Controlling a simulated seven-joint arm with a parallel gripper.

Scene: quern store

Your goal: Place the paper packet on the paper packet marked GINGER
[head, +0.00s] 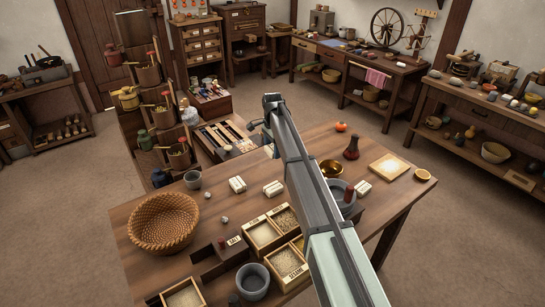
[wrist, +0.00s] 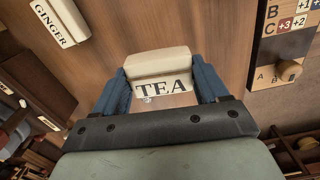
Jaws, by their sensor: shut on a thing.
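In the wrist view my gripper (wrist: 163,82) has its blue fingers on both sides of a cream paper packet (wrist: 160,63) marked TEA, and is shut on it. The paper packet marked GINGER (wrist: 62,22) lies on the wooden table at the upper left, apart from the held one. In the head view pale packets (head: 237,184) (head: 273,188) lie on the table, and another packet (head: 363,188) lies right of my arm. Their labels are too small to read there. My arm hides most of my gripper in the head view.
A wicker basket (head: 163,222) stands at the table's left. A lettered board (wrist: 286,38) shows at the wrist view's right.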

